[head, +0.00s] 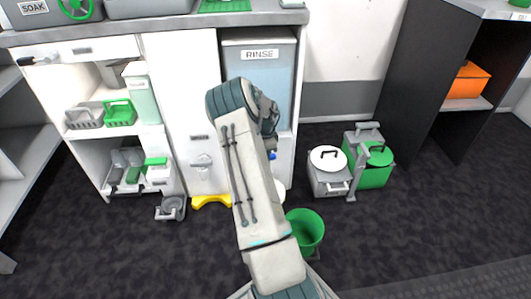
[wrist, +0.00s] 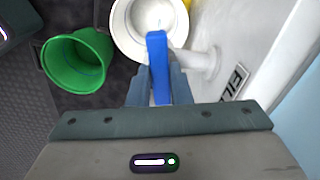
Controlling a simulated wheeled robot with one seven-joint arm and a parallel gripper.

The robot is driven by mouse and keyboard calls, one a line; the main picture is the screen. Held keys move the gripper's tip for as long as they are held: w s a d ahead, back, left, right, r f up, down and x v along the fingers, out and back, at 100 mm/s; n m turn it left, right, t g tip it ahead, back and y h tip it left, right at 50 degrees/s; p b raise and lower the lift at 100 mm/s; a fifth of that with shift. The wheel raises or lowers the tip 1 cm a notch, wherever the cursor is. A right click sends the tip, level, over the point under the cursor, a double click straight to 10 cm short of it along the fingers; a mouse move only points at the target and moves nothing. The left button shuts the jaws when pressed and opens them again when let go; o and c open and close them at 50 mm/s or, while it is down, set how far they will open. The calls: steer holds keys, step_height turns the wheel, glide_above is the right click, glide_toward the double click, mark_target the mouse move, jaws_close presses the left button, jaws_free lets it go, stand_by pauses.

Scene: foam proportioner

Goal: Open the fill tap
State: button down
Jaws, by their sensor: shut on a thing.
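The fill tap is a white pipe (wrist: 203,64) coming out of a white panel, with a long blue lever (wrist: 157,55). A "FILL" label (wrist: 235,82) is on the panel beside it in the wrist view. My gripper (wrist: 158,88) is shut on the blue lever, with one finger on each side of it. In the head view a bit of blue (head: 272,155) shows beside the end of my arm; my arm hides most of the tap there. A white bucket (wrist: 122,35) stands below the lever.
A green bucket (wrist: 78,62) stands on the dark floor beside the white one. Right of my arm stand a white-lidded grey container (head: 328,180) and a green one (head: 372,172). A yellow piece (head: 211,201) lies at the cabinet's foot. Open floor lies further right.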

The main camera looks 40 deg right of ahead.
steer(key=n+p, duration=0.1)
steer(key=n, duration=0.2)
steer(key=shift+r+n+p, duration=0.15)
steer(key=shift+n+p, duration=0.15)
steer(key=shift+n, duration=0.1)
steer(key=n+p, duration=0.1)
steer(key=n, duration=0.2)
steer(key=shift+n, duration=0.3)
steer(key=n+p, duration=0.1)
steer(key=n, duration=0.2)
steer(key=shift+n, duration=0.3)
steer(key=shift+n+p, duration=0.35)
steer(key=shift+n, duration=1.55)
steer(key=c, duration=1.3)
jaws_free()
